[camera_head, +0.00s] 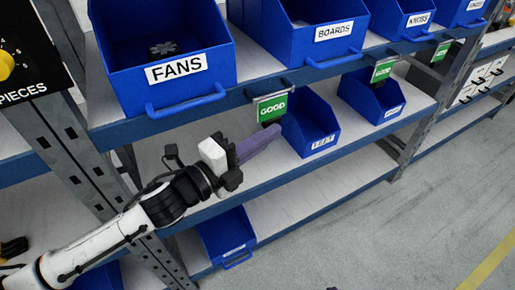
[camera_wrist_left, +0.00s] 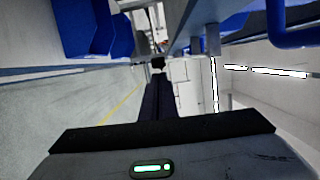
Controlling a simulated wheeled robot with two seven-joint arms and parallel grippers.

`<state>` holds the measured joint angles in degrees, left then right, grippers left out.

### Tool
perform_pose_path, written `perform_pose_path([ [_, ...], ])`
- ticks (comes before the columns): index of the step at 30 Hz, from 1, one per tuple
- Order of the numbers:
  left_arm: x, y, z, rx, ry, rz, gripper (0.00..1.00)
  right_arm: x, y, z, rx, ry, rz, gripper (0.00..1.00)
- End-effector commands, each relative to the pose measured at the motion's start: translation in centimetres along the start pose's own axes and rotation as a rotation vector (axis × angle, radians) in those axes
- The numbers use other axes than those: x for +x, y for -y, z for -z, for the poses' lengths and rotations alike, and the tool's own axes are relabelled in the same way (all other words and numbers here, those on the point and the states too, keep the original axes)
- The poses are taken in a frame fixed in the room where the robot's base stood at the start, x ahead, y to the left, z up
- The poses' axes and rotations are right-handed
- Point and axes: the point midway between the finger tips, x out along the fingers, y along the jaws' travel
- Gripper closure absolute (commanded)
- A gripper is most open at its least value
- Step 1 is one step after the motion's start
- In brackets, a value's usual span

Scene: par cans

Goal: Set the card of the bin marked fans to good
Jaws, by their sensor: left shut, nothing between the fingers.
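The blue bin marked fans (camera_head: 125,92) stands on the upper shelf at the left, with a dark fan-like part inside. A green card reading GOOD (camera_head: 272,107) hangs from the shelf edge, right of that bin and below the boards bin. My left gripper (camera_head: 275,131) is shut and empty. Its purple-grey fingers point right and end just below the card; I cannot tell whether they touch it. The shut fingers also show in the left wrist view (camera_wrist_left: 158,88), where I cannot make out the card. My right gripper is not in view.
The boards bin (camera_head: 285,42) and knobs bin (camera_head: 390,27) stand further right. GOOD cards hang below them (camera_head: 382,71) (camera_head: 440,52). Blue bins (camera_head: 310,140) (camera_head: 362,105) sit on the lower shelf beyond the gripper. A shelf upright (camera_head: 70,150) stands left; floor is clear at right.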

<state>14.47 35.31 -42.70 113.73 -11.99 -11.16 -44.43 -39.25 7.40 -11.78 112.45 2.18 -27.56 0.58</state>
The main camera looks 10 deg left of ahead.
Motion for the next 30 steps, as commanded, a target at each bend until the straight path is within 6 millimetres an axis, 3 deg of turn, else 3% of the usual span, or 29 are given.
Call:
perform_pose_path([
  [6,-0.5,0.1,3.3,-0.002,-0.009,-0.002,1.00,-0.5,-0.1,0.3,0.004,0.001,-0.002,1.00],
  [12,-5.6,-0.2,3.1,0.001,-0.010,-0.005,1.00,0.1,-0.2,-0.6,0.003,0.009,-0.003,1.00],
  [18,-8.6,-0.1,3.0,-0.002,-0.009,-0.003,1.00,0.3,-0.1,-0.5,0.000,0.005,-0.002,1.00],
  [30,-10.0,0.2,3.0,-0.001,-0.010,0.001,1.00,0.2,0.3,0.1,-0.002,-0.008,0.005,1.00],
])
